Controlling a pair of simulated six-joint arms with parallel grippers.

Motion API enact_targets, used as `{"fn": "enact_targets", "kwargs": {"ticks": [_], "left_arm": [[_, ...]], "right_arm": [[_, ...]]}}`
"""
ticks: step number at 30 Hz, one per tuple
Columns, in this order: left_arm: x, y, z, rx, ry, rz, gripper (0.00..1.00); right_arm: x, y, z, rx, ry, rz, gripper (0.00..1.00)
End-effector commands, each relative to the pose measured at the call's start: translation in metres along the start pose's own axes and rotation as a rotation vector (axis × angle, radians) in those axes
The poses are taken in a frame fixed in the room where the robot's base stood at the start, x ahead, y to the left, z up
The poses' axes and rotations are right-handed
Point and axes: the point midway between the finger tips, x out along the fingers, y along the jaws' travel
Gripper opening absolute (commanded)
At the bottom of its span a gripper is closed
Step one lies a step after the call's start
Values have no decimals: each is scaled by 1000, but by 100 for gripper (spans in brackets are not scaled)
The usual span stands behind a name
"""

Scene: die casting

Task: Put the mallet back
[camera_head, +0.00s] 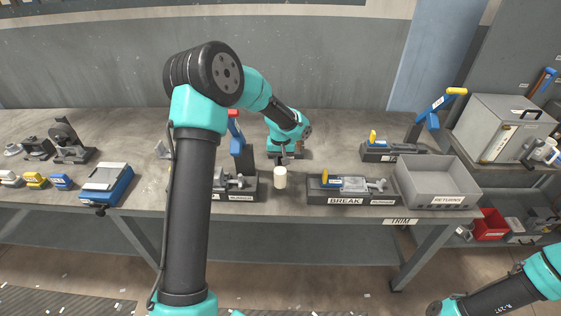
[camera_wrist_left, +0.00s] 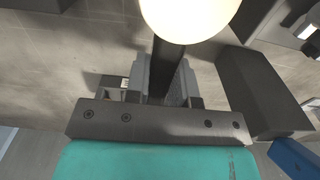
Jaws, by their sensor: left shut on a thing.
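The mallet has a cream cylindrical head (camera_head: 280,178) that shows low between the two front fixtures in the head view. In the left wrist view its round head (camera_wrist_left: 188,14) fills the top edge, and its dark handle (camera_wrist_left: 160,68) runs down from it between the fingers. My left gripper (camera_head: 284,158) is shut on the handle, above and behind the head in the head view. Whether the head touches the bench is unclear. My right arm enters at the lower right of the head view; its gripper is out of frame.
A fixture marked BREAK (camera_head: 346,200) stands right of the mallet head. Another fixture (camera_head: 236,196) with a red-tipped blue lever stands close left. A grey RETURNS bin (camera_head: 447,202) sits further right. A blue vise-like block (camera_head: 106,184) is at left. The bench front edge is near.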

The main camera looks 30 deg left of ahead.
Motion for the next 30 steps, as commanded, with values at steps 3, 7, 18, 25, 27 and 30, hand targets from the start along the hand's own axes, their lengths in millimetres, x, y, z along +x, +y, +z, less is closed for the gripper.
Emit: {"fn": "enact_targets", "kwargs": {"ticks": [3,7,18,25,27,30], "left_arm": [[2,-1,-20,-3,1,0,0],[2,-2,-31,-1,1,0,0],[2,-2,-34,-1,1,0,0],[23,-2,-39,0,-2,-1,0],[31,-3,-39,0,-2,-1,0],[38,-2,-39,0,0,1,0]], "right_arm": [[0,0,0,0,0,0,43],[0,0,0,0,0,0,43],[0,0,0,0,0,0,43],[0,0,0,0,0,0,43],[0,0,0,0,0,0,43],[0,0,0,0,0,0,43]]}}
